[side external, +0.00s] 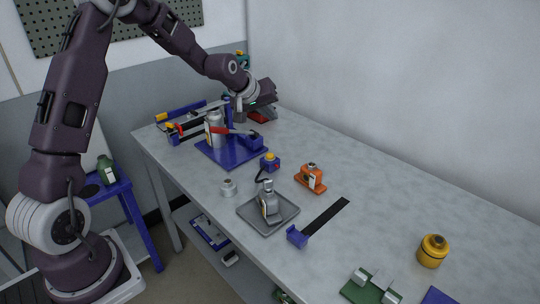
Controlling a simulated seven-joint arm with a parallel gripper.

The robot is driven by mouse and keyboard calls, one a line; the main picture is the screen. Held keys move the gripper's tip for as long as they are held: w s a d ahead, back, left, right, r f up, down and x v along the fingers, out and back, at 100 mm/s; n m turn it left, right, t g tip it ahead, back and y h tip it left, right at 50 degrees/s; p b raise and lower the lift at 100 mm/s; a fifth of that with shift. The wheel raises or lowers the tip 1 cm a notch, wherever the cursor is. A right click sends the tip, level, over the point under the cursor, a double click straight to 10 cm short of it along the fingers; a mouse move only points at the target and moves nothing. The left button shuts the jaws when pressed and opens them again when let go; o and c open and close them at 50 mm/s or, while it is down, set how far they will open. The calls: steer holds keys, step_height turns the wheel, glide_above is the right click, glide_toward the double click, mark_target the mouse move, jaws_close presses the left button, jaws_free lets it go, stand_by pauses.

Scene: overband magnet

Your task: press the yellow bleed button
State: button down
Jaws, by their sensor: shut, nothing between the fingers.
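A small blue box with a yellow button on top (270,158) stands on the workbench, right of the blue base plate's near corner. Some red shows on its side. I take this as the yellow bleed button; no label is readable. My gripper (264,99) is at the far end of the bench, beyond and above the blue plate, well apart from the button. It is shut and empty; its fingertips are small and hard to make out.
A blue plate (232,155) carries a grey bottle (214,130) and a red-handled lever (228,131).

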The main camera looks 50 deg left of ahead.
steer(key=n, duration=0.2)
glide_above(268, 156)
step_height(268, 156, down, 5)
steer(key=shift+t+y, duration=0.3)
steer(key=shift+f, duration=4.35)
steer(key=shift+f, duration=0.1)
steer(key=shift+f, duration=0.3)
steer(key=shift+f, duration=0.55)
steer(key=shift+r, duration=0.95)
